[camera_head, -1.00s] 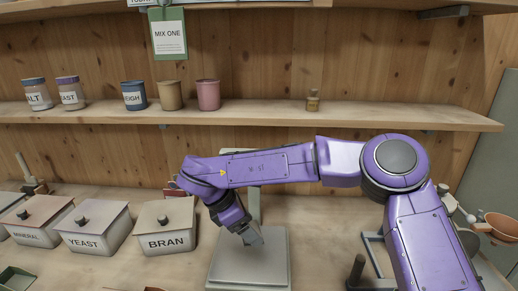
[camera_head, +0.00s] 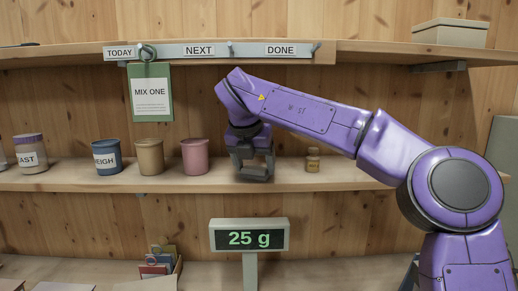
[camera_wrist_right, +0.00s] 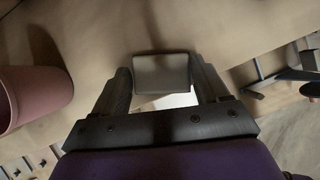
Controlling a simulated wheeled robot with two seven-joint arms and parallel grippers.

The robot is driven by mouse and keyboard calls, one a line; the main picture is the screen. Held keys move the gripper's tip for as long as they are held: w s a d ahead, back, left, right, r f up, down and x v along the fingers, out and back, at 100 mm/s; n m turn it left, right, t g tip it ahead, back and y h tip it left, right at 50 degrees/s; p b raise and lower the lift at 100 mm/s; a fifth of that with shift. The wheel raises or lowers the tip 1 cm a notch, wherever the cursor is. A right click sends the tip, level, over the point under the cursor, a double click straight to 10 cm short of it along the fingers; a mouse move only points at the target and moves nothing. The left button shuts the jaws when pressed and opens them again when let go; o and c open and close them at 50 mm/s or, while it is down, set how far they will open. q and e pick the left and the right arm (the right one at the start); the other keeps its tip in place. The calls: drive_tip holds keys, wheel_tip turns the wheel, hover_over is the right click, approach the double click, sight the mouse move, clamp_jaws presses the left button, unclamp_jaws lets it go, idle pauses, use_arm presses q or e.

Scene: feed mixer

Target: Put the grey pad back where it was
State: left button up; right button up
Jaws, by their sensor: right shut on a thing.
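My right gripper (camera_head: 254,168) is at the height of the middle shelf (camera_head: 330,178), between a pink cup (camera_head: 195,156) and a small brown bottle (camera_head: 313,160). Its fingers point down and are shut on the grey pad (camera_wrist_right: 162,74), a small flat-faced grey block seen between the fingertips in the right wrist view. In the head view the pad is small and hard to tell from the dark fingers. I cannot tell whether it touches the shelf. My left gripper is not in view.
A tan cup (camera_head: 150,157), a blue cup (camera_head: 107,158) and a labelled jar (camera_head: 31,153) stand left along the shelf. A scale display (camera_head: 249,237) reading 25 g stands below. A MIX ONE card (camera_head: 151,92) hangs above. The shelf right of the bottle is partly behind my arm.

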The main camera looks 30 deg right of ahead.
drive_tip(key=w+d+p, duration=0.1)
drive_tip(key=d, duration=0.1)
drive_tip(key=w+d+p, duration=0.1)
drive_tip(key=w+p, duration=0.1)
drive_tip(key=shift+w+d+f, duration=0.15)
drive_tip(key=shift+w+d, duration=0.1)
drive_tip(key=shift+d, duration=0.15)
drive_tip(key=shift+f, duration=0.2)
drive_tip(key=shift+s+a+f+b, duration=0.1)
drive_tip(key=shift+f+b, duration=0.05)
drive_tip(key=shift+b, duration=0.15)
drive_tip(key=o, duration=0.8)
drive_tip(key=shift+o, duration=1.1)
